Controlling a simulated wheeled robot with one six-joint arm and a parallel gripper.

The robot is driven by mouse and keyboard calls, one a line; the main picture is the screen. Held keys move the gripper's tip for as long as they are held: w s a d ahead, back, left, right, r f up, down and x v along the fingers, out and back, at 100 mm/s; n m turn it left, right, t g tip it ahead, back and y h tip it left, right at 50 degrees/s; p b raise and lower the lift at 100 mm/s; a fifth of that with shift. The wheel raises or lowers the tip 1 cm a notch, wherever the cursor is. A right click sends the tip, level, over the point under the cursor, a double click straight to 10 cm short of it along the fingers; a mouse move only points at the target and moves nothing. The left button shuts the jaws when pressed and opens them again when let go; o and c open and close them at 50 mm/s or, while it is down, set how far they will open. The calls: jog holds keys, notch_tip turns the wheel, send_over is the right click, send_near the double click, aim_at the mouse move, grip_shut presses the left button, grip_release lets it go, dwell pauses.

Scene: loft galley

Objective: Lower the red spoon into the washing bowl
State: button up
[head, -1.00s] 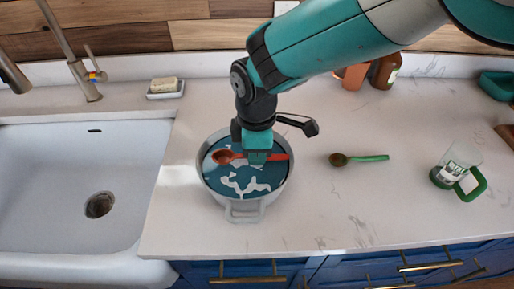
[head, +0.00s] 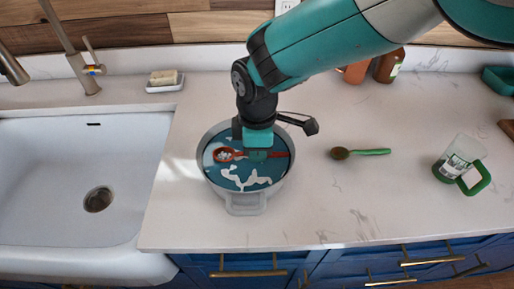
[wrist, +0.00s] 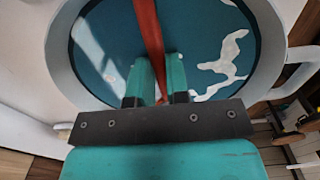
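The red spoon (head: 224,155) lies level across the inside of the washing bowl (head: 246,206), a grey round bowl with side handles, holding blue water with white foam patches. White foam shows in the spoon's scoop, which looks at or just under the water surface. My gripper (head: 257,155) is over the bowl's middle, pointing down. In the wrist view, my gripper's green fingers (wrist: 159,82) are shut on the spoon's handle (wrist: 150,38), with their tips low in the bowl. The bowl's rim (wrist: 58,60) surrounds them.
The sink (head: 60,180) is at left, with a soap dish (head: 165,87) behind. Brown bottles (head: 390,66) stand at the back.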

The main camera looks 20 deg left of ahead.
jog(key=o, duration=0.5)
jog(key=shift+c, duration=0.2)
notch_tip(320, 180, up, 17)
jog(key=b, duration=0.2)
jog(key=s+d+r+m+y, duration=0.1)
jog(key=d+m, duration=0.3)
jog(key=d, duration=0.5)
jog(key=s+d+r+m+y, duration=0.1)
jog(key=s+d+m, duration=0.15)
jog(key=d, duration=0.65)
jog(key=s+d+f+m+y, duration=0.2)
jog(key=s+d+f+m, duration=0.1)
jog(key=s+d+m, duration=0.5)
jog(key=shift+s+f, duration=0.35)
jog(key=shift+s, duration=0.85)
